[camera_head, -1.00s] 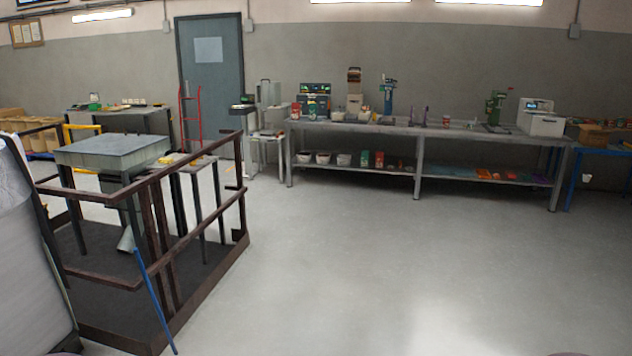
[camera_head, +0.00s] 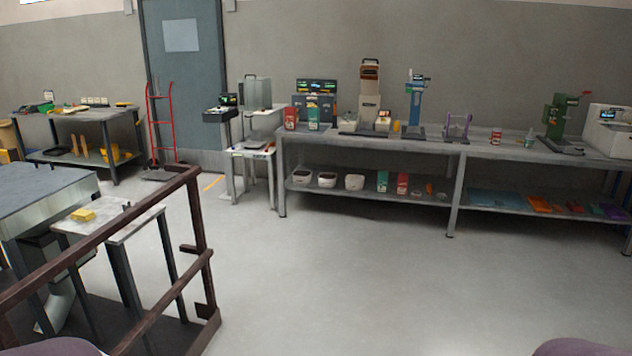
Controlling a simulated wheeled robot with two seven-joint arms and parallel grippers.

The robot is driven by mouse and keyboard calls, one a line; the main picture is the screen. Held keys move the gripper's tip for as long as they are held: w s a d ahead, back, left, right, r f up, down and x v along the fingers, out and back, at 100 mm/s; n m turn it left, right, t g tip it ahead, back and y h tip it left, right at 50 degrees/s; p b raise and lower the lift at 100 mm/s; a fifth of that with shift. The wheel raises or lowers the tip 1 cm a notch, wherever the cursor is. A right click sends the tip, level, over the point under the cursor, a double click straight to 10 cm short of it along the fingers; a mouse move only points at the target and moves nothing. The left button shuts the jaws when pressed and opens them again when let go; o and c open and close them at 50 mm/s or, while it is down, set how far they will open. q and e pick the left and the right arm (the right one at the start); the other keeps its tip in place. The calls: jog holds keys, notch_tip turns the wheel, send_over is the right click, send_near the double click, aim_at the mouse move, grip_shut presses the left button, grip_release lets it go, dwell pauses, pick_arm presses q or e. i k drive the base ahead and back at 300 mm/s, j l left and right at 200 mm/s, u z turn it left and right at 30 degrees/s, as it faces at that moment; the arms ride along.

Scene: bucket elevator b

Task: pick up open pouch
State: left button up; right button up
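Small red and green pouch-like packs stand on the long workbench: a red one (camera_head: 291,117) and a green one (camera_head: 313,117) at its left end on top. Another green pack (camera_head: 382,181) and a red pack (camera_head: 402,183) stand on the lower shelf. I cannot tell at this distance which pouch is open. Neither gripper is in view. Only rounded dark parts of my own body show at the bottom left and bottom right corners.
The long grey workbench (camera_head: 350,143) runs along the back wall with machines on it. A brown railing (camera_head: 150,250) and a metal hopper table (camera_head: 40,195) stand at left. A red hand truck (camera_head: 162,125) is by the door. The floor (camera_head: 400,290) ahead is clear.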

aim_at(313, 113)
jog(key=i, duration=4.15)
